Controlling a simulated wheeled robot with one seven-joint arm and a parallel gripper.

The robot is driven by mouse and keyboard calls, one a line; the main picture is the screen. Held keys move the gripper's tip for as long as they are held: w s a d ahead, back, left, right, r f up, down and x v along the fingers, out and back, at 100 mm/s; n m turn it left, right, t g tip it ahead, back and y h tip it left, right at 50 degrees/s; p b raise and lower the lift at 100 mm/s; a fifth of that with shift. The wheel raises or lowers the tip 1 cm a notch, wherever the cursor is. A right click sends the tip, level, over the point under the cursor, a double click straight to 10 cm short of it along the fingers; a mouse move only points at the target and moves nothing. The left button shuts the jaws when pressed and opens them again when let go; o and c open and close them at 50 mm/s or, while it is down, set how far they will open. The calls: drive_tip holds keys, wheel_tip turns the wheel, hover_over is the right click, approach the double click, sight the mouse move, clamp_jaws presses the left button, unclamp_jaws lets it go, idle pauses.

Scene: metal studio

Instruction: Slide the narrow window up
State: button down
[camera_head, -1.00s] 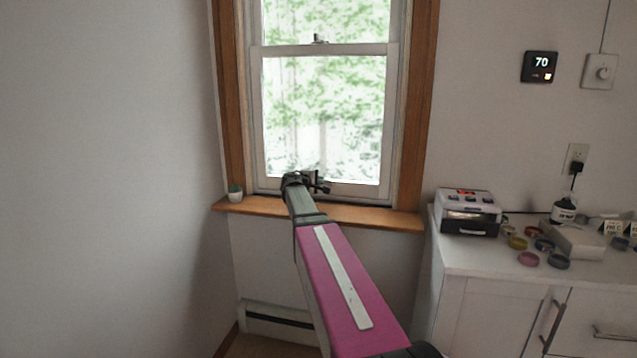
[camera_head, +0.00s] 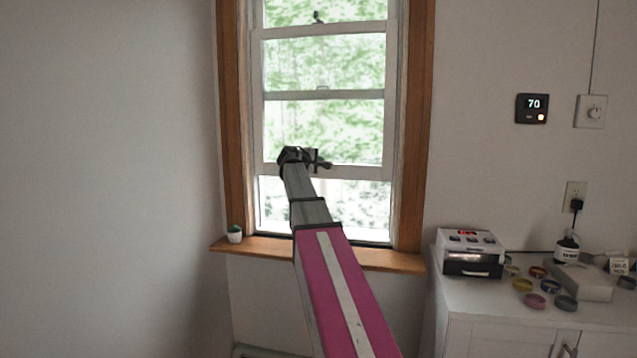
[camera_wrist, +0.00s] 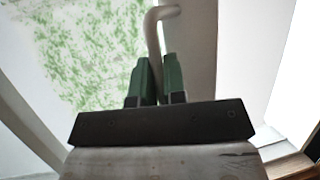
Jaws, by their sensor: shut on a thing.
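The narrow window (camera_head: 324,174) stands in a wooden frame, its lower sash raised part way, with an open gap between the sash's bottom rail and the sill. The handle itself is mostly hidden by my gripper in the head view. A latch (camera_head: 317,17) sits on the sash's top rail.
A white counter (camera_head: 480,300) at right holds a boxy device (camera_head: 470,253), a bottle (camera_head: 568,247) and several colored rings. The wall at left is bare.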

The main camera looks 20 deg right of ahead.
sight(326, 152)
drive_tip(key=shift+r, duration=2.2)
drive_tip(key=c, duration=1.2)
unclamp_jaws()
drive_tip(key=v, duration=1)
drive_tip(key=shift+s+a, duration=0.2)
drive_tip(key=shift+a, duration=0.15)
